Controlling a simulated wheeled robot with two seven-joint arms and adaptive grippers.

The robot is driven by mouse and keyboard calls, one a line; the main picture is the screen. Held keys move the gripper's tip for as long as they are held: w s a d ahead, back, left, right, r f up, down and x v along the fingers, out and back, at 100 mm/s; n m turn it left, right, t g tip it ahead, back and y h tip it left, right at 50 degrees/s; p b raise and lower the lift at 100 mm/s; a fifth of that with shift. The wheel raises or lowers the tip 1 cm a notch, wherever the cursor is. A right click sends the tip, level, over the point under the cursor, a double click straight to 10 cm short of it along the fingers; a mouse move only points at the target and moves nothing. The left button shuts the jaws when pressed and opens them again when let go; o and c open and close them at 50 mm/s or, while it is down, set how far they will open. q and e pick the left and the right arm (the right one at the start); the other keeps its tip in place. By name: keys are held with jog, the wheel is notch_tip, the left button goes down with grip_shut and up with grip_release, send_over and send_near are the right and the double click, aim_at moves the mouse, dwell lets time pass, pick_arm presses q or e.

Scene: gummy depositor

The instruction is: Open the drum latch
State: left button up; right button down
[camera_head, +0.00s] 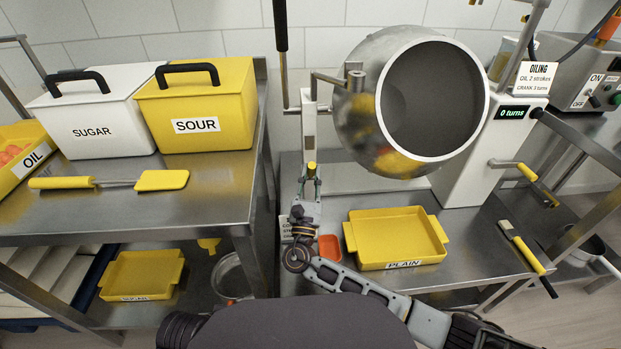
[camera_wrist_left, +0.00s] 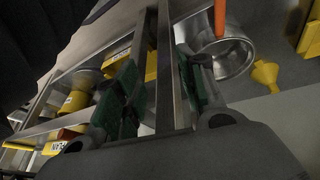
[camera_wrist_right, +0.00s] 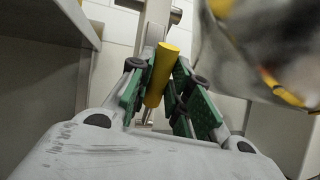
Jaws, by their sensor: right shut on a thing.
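The steel drum (camera_head: 365,105) hangs tilted with its round mouth facing front right. A yellow latch handle (camera_head: 311,169) stands below the drum's left mount on a pale upright. My right gripper (camera_head: 309,182) is closed around this handle; in the right wrist view the yellow handle (camera_wrist_right: 162,72) stands between the two green-padded fingers. The drum (camera_wrist_right: 250,45) shows blurred at the upper right there. My left gripper (camera_wrist_left: 160,90) is out of the head view; in its wrist view its fingers are apart, with no object held between them.
A yellow PLAIN tray (camera_head: 397,240) lies right of my right forearm. A counter display (camera_head: 512,113) reads 0 turns, above a yellow-handled crank (camera_head: 527,171). SUGAR (camera_head: 100,125) and SOUR (camera_head: 200,108) bins stand on the left table. A steel pot (camera_wrist_left: 228,55) shows near my left gripper.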

pick_arm(q)
notch_tip(320, 180, down, 7)
jog(key=d+t+h+b, duration=0.1)
jog(key=d+b, duration=0.1)
jog(key=shift+w+r+b, duration=0.15)
jog(key=shift+w+b, duration=0.2)
jog(key=shift+w, duration=0.1)
jog(key=shift+a, duration=0.1)
